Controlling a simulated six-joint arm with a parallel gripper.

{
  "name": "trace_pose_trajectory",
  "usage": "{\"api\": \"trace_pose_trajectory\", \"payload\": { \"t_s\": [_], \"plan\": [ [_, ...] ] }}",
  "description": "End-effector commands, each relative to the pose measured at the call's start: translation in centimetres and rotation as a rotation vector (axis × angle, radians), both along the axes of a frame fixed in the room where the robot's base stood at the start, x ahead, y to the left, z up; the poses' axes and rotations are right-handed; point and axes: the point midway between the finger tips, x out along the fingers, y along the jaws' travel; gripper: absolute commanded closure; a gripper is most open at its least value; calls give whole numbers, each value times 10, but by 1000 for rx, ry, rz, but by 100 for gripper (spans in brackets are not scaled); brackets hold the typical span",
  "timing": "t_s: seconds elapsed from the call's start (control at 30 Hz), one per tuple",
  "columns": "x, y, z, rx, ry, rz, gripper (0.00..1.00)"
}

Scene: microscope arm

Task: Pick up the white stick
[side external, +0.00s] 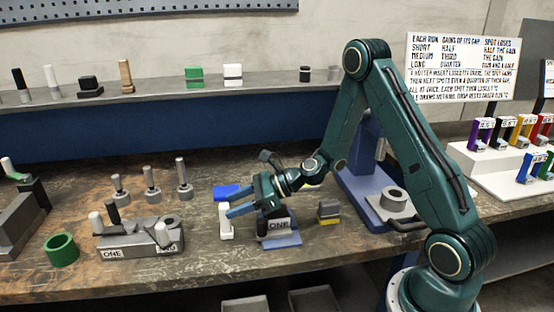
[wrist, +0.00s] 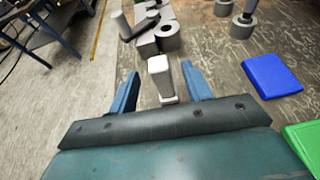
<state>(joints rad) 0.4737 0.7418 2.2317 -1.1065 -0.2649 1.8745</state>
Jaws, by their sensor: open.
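A small upright white stick (side external: 225,222) with a white foot stands on the bench, just below the tips of my gripper (side external: 230,209) in the side view. In the wrist view the white stick (wrist: 159,74) stands between the two blue fingers of my gripper (wrist: 162,88), with a gap on each side. The fingers are spread and hold nothing. I cannot tell from these views how far down the stick the fingertips reach.
A grey block labelled ONE (side external: 140,244) with short rods stands left. A blue flat block (wrist: 271,75) and a green one (wrist: 303,140) lie right in the wrist view. A green ring (side external: 62,249) is far left.

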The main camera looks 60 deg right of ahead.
Motion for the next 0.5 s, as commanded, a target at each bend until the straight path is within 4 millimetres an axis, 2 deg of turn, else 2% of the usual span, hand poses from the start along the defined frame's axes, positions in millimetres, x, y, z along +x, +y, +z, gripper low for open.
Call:
{"api": "trace_pose_trajectory", "payload": {
  "t_s": [0.3,0.5],
  "plan": [
    [26,25,-15,0,1,4,51],
    [36,33,-21,-1,2,1,51]
  ]
}}
